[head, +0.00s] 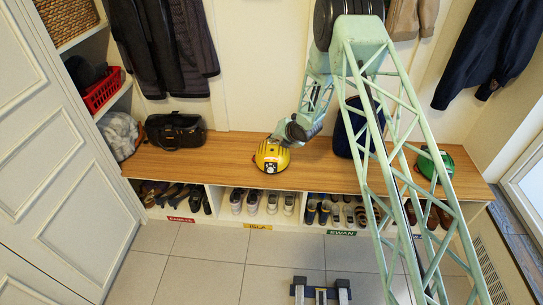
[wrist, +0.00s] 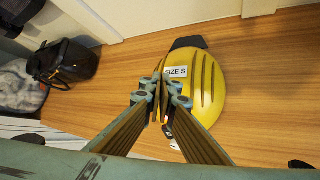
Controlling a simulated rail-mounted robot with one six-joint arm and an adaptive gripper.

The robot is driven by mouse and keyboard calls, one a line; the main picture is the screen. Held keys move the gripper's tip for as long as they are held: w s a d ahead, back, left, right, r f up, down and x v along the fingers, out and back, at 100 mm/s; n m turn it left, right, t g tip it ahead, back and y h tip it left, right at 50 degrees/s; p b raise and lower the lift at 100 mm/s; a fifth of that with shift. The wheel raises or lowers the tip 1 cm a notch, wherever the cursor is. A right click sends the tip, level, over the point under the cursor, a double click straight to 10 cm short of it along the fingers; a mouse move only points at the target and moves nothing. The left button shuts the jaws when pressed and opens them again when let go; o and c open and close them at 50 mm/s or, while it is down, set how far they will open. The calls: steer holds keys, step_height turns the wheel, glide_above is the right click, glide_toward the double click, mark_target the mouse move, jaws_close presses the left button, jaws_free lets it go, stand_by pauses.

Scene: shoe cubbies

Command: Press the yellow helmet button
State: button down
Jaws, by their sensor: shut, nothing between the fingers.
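The yellow helmet (head: 266,161) sits on the wooden bench, left of the middle. It has dark ridges and a small white-and-black part on its front. In the wrist view the helmet (wrist: 208,92) bears a "SIZE S" label (wrist: 176,72). My gripper (wrist: 164,97) is shut and empty, with its fingertips over the helmet's left side. I cannot tell whether they touch it. A small orange, white and black part (wrist: 168,130) shows just below the fingertips; the fingers partly hide it. In the head view my arm reaches down to the helmet from behind and to its right.
The wooden bench (head: 220,150) carries a black bag (head: 175,131) at left and a green helmet (head: 434,164) at right. A dark blue item (head: 350,130) stands behind my arm. Coats (head: 165,45) hang above. Shoes fill the labelled cubbies below. The floor in front is mostly clear.

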mark_target(273, 150)
steer(key=shift+r, duration=1.6)
